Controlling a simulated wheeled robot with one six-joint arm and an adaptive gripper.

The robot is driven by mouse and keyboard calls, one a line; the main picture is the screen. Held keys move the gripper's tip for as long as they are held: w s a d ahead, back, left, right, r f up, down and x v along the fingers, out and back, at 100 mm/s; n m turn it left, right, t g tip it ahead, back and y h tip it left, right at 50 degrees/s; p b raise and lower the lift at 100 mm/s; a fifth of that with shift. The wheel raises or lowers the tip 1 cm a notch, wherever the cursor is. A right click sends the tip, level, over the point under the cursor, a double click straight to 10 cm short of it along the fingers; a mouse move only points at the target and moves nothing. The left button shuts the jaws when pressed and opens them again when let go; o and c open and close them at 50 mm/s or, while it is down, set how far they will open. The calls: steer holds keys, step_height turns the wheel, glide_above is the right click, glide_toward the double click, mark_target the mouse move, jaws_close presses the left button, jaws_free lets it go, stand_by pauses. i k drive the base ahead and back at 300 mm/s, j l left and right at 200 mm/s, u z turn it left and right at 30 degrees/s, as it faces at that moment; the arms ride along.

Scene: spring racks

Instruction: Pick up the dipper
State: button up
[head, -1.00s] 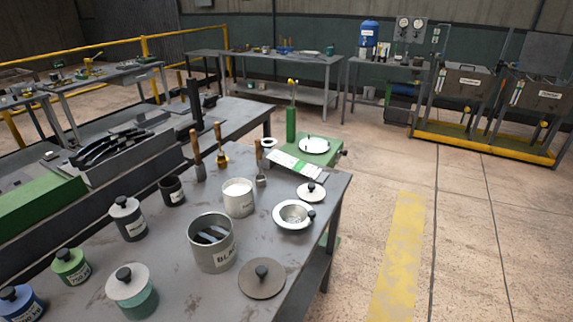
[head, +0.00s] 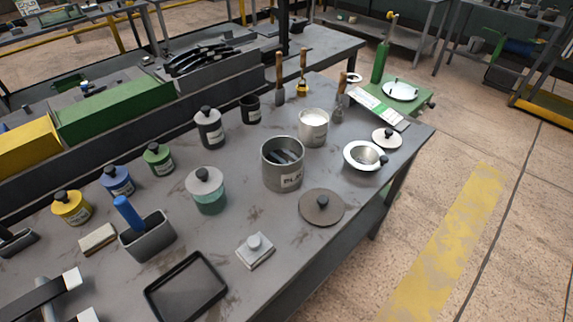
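The likeliest dipper is a small grey metal head with an upright wooden handle (head: 342,84), near the far right end of the dark workbench (head: 330,258). No label on it shows, and its head is small and partly behind the white-filled can (head: 314,127). What looks like my gripper (head: 80,297) shows at the bottom left corner, cut off by the frame edge. Its two pale fingertips are apart, with nothing visible between them. It is far from the wooden-handled tool, across the length of the bench.
Between them stand a large grey can (head: 283,163), lidded pots, a round brown lid (head: 321,207), a black tray (head: 186,287) and a blue-handled tool in a grey holder (head: 148,238). A white bowl (head: 364,156) sits near the right edge. The floor to the right is open.

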mark_target(340, 98)
steer(key=i+l+u, duration=0.15)
steer(key=l, duration=0.35)
steer(key=i+l+u, duration=0.2)
steer(key=l, duration=0.3)
steer(key=l+u, duration=0.15)
steer(key=l, duration=0.4)
steer(key=i+l+u, duration=0.15)
steer(key=l, duration=0.4)
